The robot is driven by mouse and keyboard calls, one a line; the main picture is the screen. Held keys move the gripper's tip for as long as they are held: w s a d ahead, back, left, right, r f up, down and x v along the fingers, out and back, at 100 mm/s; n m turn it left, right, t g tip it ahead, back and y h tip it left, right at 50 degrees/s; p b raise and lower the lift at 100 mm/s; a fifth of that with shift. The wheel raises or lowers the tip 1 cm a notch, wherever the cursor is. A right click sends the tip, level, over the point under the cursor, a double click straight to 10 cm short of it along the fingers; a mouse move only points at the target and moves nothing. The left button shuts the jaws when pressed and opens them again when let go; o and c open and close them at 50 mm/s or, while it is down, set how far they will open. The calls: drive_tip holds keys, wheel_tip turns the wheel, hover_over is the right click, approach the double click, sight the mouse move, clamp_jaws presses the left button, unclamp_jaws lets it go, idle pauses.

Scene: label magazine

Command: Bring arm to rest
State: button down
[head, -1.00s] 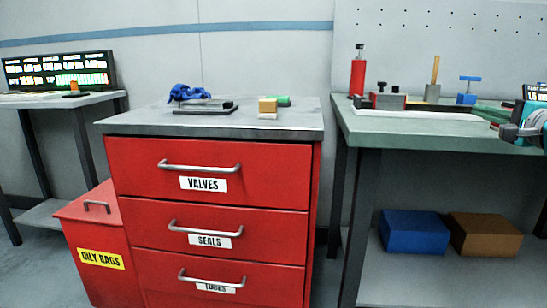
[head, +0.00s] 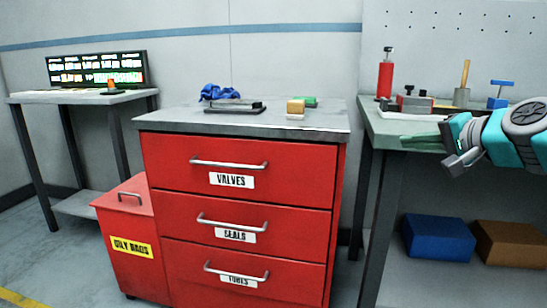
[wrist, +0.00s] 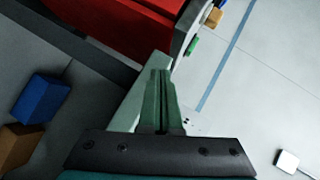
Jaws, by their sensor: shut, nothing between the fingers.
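My gripper (head: 404,140) shows at the right of the head view, at the front edge of the green-topped workbench (head: 372,125). Its slim green fingers point left, toward the red drawer cabinet, and look apart from it. In the wrist view my gripper (wrist: 160,74) has its two fingers side by side, shut and empty. My teal and grey arm reaches in from the right edge of the head view and hides part of the bench.
The red cabinet (head: 290,160) has three shut drawers; a blue cloth (head: 221,92) and small blocks lie on top. A red bin (head: 118,220) stands left of it. A red cylinder (head: 385,80) and tools stand on the bench, with blue (head: 438,238) and brown (head: 512,243) boxes below.

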drive_tip(key=s+a+f+n+g+h+p, duration=0.1)
drive_tip(key=s+a+f+n+g, duration=0.3)
drive_tip(key=s+a+f, duration=0.4)
drive_tip(key=s+a+f+n+g, duration=0.3)
drive_tip(key=s+a+f+g, duration=0.25)
drive_tip(key=a+f, duration=0.45)
drive_tip(key=s+d+f+n+g+h, duration=0.1)
drive_tip(key=s+d+f+g+h, duration=0.1)
drive_tip(key=s+f, duration=0.5)
drive_tip(key=s+d+f+n+g+h+p, duration=0.1)
drive_tip(key=s+f, duration=0.6)
drive_tip(key=s, duration=0.7)
drive_tip(key=d+g+h, duration=0.1)
drive_tip(key=d+g, duration=0.1)
drive_tip(key=shift+n+g, duration=0.35)
drive_tip(key=shift+n, duration=0.05)
